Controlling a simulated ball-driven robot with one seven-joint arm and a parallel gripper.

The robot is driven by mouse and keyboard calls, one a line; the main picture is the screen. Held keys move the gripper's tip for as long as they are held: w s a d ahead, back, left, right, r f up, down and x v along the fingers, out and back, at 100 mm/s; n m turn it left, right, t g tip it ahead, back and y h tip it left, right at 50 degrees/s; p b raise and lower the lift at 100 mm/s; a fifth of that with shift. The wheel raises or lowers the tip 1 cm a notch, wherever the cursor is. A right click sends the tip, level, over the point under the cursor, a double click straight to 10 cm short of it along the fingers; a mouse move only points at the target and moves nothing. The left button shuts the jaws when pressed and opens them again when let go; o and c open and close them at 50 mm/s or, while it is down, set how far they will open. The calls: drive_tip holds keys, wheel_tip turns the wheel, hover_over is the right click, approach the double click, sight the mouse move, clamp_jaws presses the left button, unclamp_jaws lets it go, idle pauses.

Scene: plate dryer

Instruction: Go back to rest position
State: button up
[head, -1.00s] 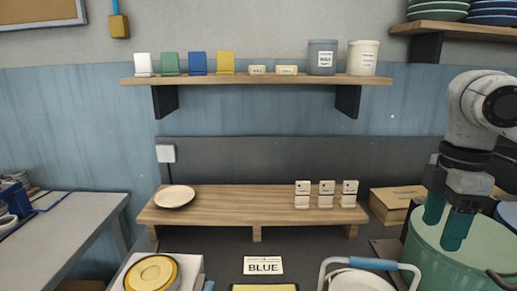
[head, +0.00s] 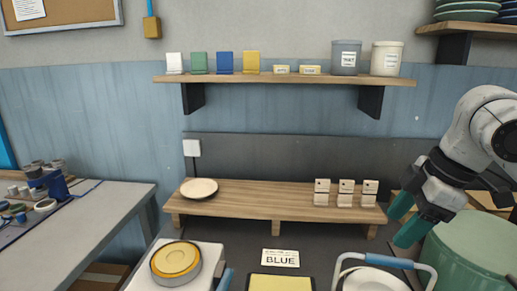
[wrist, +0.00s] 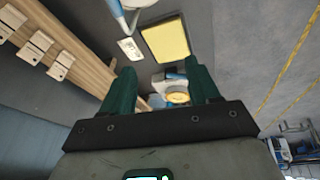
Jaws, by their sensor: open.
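My gripper (head: 405,222) has teal fingers and hangs at the right side of the head view, in front of a green bin. Its fingers stand apart with nothing between them. In the wrist view my gripper (wrist: 160,92) also shows open and empty, with the yellow pad and a yellow round item in the distance beyond the fingers. My arm comes in from the right edge of the head view.
A green bin (head: 478,250) stands at the right. A low wooden shelf (head: 260,198) holds a pale plate (head: 199,188). A "BLUE" card (head: 280,258), yellow pad (head: 282,283) and white-framed carrier with blue handle (head: 385,261) lie in front. A grey table (head: 85,235) stands left.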

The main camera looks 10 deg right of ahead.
drive_tip(key=w+a+f+m+t+y, duration=0.1)
drive_tip(key=w+a+f+t+y, duration=0.15)
drive_tip(key=a, duration=0.25)
drive_tip(key=w+a+f+m+t+y, duration=0.1)
drive_tip(key=w+a+f+m, duration=0.15)
drive_tip(key=a, duration=0.25)
drive_tip(key=s+a+f+m+t, duration=0.1)
drive_tip(key=s+a+f+m, duration=0.15)
drive_tip(key=f, duration=0.45)
drive_tip(key=s+a+f+m, duration=0.1)
drive_tip(key=s+f+m, duration=0.15)
drive_tip(key=f, duration=0.35)
drive_tip(key=s+d+f+m+g+h+b, duration=0.2)
drive_tip(key=s+d+f+g+h, duration=0.1)
drive_tip(key=s+f, duration=1)
drive_tip(key=s+d+f+m+g+h+b, duration=0.2)
drive_tip(key=s+d+f, duration=0.3)
drive_tip(key=s+f, duration=0.8)
drive_tip(key=shift+s+d+g+h, duration=0.2)
drive_tip(key=shift+s+g+h, duration=0.45)
drive_tip(key=shift+g, duration=0.1)
